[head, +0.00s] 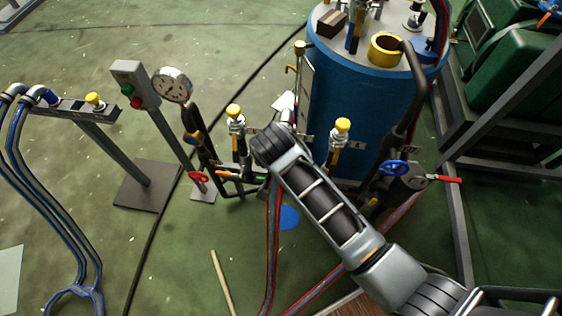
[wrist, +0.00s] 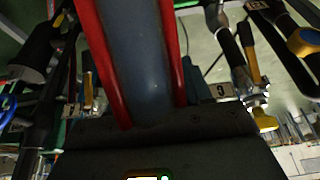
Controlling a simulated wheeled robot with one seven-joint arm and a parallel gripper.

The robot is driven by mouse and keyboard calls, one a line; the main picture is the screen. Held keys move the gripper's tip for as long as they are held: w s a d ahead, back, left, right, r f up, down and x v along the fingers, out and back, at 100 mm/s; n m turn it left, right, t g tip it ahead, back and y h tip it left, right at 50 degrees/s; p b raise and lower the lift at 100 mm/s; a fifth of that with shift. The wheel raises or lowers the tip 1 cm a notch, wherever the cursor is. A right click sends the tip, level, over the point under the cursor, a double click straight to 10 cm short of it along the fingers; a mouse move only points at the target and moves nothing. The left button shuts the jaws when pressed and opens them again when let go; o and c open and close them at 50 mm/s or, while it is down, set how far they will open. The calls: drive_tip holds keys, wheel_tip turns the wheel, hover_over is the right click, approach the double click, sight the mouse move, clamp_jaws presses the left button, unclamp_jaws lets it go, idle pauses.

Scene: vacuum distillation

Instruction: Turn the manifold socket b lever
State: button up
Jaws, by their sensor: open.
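The pipe manifold in the head view has two yellow-capped sockets, one at left (head: 235,125) and one at right (head: 341,135). The right one has a yellow lever (head: 333,158) below its cap. The wrist view, apparently upside down, shows a yellow lever (wrist: 252,52) at right beside a small plate (wrist: 221,90) whose mark I cannot read surely. Another yellow lever (wrist: 88,87) is at left. I cannot tell which is socket b. My gripper (wrist: 158,140) is open near the manifold, with its fingers not clearly visible. The forearm hides it in the head view.
A red-edged grey-blue band (wrist: 140,50) crosses close before the wrist camera. Red-and-blue hoses (head: 270,250) run beneath my arm. A blue tank (head: 350,100) stands behind the manifold. A pressure gauge (head: 173,85) and a red handwheel (head: 198,177) are at left; a blue handwheel (head: 395,167) is at right.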

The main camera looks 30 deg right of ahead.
drive_tip(key=shift+v, duration=1.45)
